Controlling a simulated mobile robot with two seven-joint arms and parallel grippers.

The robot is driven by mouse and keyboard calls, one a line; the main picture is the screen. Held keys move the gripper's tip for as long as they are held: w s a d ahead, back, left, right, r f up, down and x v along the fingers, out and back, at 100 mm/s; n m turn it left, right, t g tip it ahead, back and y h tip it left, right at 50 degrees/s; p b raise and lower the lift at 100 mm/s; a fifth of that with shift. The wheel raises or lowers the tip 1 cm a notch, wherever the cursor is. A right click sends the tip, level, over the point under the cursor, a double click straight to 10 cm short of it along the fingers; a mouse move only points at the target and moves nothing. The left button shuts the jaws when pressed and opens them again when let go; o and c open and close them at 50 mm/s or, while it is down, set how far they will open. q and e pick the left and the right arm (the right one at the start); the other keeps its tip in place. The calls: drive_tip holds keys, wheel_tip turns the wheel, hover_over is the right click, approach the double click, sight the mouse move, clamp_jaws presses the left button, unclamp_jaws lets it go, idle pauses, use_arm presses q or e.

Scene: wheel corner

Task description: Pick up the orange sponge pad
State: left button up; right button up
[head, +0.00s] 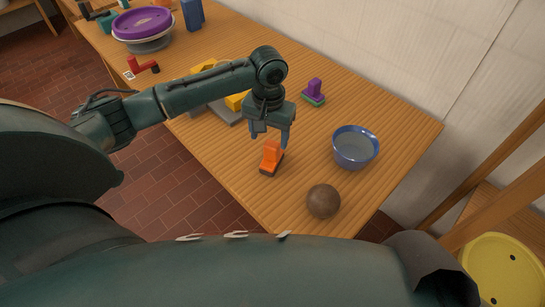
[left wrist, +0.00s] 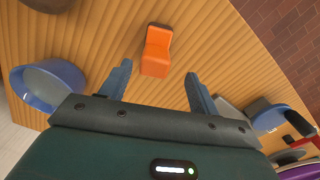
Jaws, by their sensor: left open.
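My left gripper (head: 270,142) is open and empty, above and just behind the pad in the head view. Its two fingers also show in the left wrist view (left wrist: 158,78), apart from the pad. My right gripper is not in view.
A blue bowl (head: 355,148) stands right of the pad, and a brown ball (head: 323,201) lies in front of the bowl. A purple and green pad (head: 314,92) stands behind. Yellow blocks (head: 236,101) lie left of the gripper. A purple plate stack (head: 143,26) is far left.

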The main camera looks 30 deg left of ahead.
sight(272, 143)
use_arm(q)
drive_tip(key=f, duration=0.5)
drive_tip(key=shift+w+d+f, duration=0.15)
drive_tip(key=shift+d+f, duration=0.2)
drive_tip(key=c, duration=1.1)
drive_tip(key=shift+r, duration=0.1)
